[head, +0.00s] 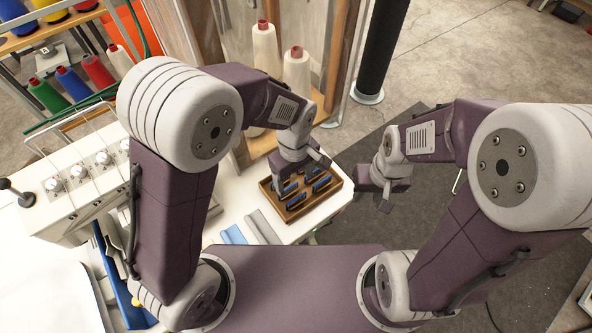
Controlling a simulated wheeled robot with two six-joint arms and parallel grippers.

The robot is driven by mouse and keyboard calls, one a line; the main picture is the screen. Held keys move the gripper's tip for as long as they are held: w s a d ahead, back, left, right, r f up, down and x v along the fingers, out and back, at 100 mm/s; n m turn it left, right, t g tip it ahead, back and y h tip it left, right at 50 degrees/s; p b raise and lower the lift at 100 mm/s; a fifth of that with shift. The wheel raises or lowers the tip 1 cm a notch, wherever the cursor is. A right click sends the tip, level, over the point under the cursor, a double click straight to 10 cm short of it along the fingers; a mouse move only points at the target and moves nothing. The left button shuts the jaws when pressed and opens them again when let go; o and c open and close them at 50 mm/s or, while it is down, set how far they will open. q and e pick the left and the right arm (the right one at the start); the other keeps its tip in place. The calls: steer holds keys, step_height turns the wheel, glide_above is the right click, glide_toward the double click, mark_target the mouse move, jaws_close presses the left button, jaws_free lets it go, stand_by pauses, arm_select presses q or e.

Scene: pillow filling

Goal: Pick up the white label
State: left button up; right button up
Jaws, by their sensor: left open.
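I cannot make out a white label in the head view. A brown wooden tray (336,183) with several dark blue pieces (296,200) in it sits near the right end of the white table. My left gripper (302,174) is over the back left part of the tray, pointing down, open. It hides part of the tray; I see nothing held in it. My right gripper (376,192) hangs to the right of the tray, past the table's edge, over the dark floor mat. Whether its jaws are open is unclear.
Folded blue cloth (232,235) and grey cloth (262,226) lie left of the tray. White thread cones (296,72) stand on a wooden rack behind it. A white machine with knobs (80,180) is at the left. A black post (380,45) stands behind.

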mark_target(296, 199)
arm_select(q)
steer(key=s+f, duration=0.2)
steer(key=shift+f, duration=0.35)
steer(key=shift+w+f, duration=0.35)
steer(key=shift+f, duration=0.15)
steer(key=f, duration=0.1)
steer(key=f+p, duration=0.1)
steer(key=f, duration=0.2)
steer(key=shift+s+d, duration=0.2)
steer(key=shift+s, duration=0.1)
steer(key=shift+s+f, duration=0.1)
steer(key=shift+f, duration=0.35)
steer(key=shift+c, duration=0.9)
steer(key=c, duration=0.9)
arm_select(e)
steer(key=shift+s+r, duration=0.7)
steer(key=shift+r, duration=0.2)
